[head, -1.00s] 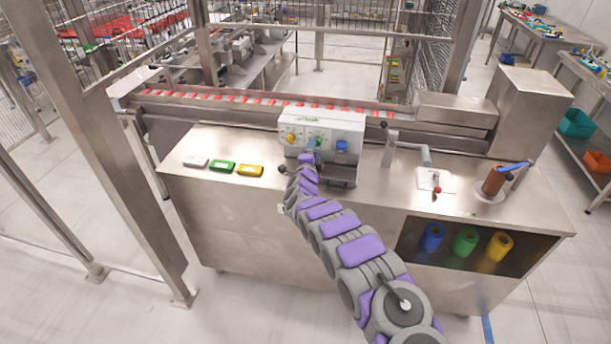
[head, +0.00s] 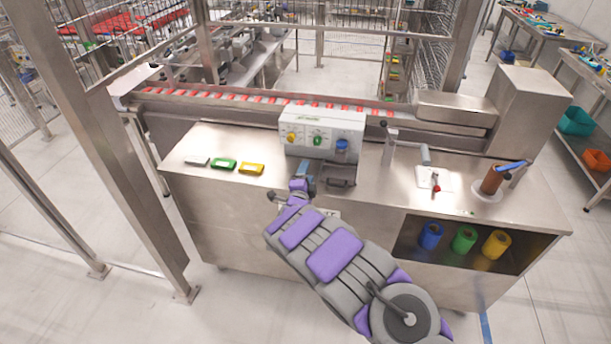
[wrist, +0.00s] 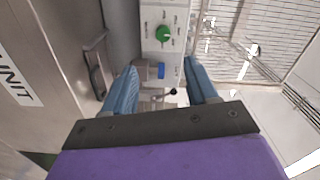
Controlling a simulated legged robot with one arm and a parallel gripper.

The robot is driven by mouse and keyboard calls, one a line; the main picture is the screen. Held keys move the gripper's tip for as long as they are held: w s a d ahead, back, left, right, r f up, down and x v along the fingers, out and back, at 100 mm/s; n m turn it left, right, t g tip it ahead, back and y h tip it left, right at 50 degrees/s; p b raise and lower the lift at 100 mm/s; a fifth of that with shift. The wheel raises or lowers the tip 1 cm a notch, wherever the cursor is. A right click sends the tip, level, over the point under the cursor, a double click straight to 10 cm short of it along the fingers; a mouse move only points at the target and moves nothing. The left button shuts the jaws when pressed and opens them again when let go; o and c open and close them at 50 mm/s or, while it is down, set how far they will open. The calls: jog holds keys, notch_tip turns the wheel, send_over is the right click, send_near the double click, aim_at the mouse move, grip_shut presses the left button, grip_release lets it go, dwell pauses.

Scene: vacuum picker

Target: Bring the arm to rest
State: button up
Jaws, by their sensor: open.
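My gripper (head: 303,185) is in front of the white control box (head: 345,118) on the steel bench, lower than its knobs. In the wrist view my gripper (wrist: 160,88) shows two blue fingers spread wide with nothing held between them. Beyond the fingers are the control box's face and a green knob (wrist: 163,34). My purple and grey arm reaches from the bottom right of the head view to the bench's front edge.
The steel bench (head: 230,145) carries a white, a green (head: 223,164) and a yellow block on the left. Coloured rolls sit in the open shelf below.

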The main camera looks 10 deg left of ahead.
jog(key=shift+s, duration=0.45)
jog(key=w+d+r+n+g, duration=0.1)
jog(key=d+r+n+g, duration=0.25)
jog(key=d+r, duration=0.45)
jog(key=s+d+r+n+g+b, duration=0.1)
jog(key=s+d+r+n+g, duration=0.1)
jog(key=s+d, duration=0.35)
jog(key=s+d+r+n+g+b, duration=0.1)
jog(key=s+d+r+n+g, duration=0.1)
jog(key=s+d+g, duration=0.3)
jog(key=s+d+n+g, duration=0.2)
jog(key=s+d+g, duration=0.1)
jog(key=s, duration=1.3)
jog(key=s+d+r+n+g+b, duration=0.1)
jog(key=s+d+n+g, duration=0.2)
jog(key=s, duration=1.3)
jog(key=s+d+n+g, duration=0.3)
jog(key=s, duration=1.3)
jog(key=shift+r+y, duration=0.2)
jog(key=shift+y, duration=0.1)
